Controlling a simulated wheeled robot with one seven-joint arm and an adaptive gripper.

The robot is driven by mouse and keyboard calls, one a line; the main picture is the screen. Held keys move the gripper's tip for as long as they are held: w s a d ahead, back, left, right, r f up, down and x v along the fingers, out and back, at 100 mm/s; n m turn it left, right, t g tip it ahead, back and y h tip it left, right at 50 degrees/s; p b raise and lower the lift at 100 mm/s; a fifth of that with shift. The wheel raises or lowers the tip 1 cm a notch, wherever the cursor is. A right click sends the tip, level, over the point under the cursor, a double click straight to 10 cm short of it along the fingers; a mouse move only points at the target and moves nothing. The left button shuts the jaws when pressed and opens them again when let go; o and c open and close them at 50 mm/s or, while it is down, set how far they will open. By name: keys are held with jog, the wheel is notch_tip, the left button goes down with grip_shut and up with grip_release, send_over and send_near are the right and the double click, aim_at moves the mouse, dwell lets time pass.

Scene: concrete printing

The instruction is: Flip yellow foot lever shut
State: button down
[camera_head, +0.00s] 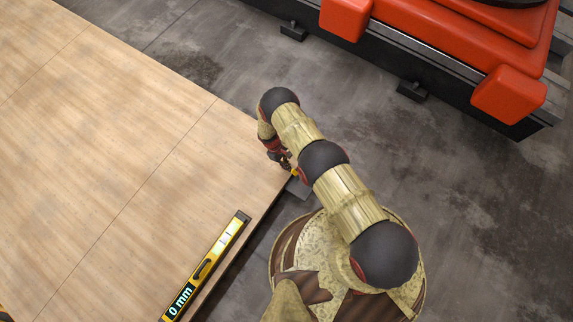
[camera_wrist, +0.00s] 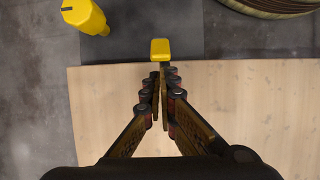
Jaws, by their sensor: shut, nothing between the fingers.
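A small yellow lever (camera_wrist: 160,48) shows in the wrist view just beyond my fingertips, sticking out past the edge of the wooden deck (camera_wrist: 240,95). In the head view a bit of the yellow lever (camera_head: 294,172) shows at the deck's corner, above a grey plate (camera_head: 299,188), partly hidden by my arm. My gripper (camera_wrist: 163,73) is shut and empty, its fingers together over the deck edge and pointing at the lever. In the head view my gripper (camera_head: 286,163) is small and partly covered by my wrist. I cannot tell whether the fingertips touch the lever.
Another yellow part (camera_wrist: 84,15) with a dark slot stands beyond the deck edge at upper left in the wrist view. A yellow level (camera_head: 207,266) reading 0 mm lies along the deck edge. An orange machine (camera_head: 450,40) stands at upper right. Bare concrete floor lies between.

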jog(key=shift+r, duration=0.15)
jog(key=shift+s+d+r+t+y+p, duration=0.15)
jog(key=shift+t+y+p, duration=0.3)
jog(key=shift+p, duration=0.25)
jog(key=shift+d+r+y+p, duration=0.15)
jog(key=shift+y+p, duration=0.2)
jog(key=shift+p, duration=0.2)
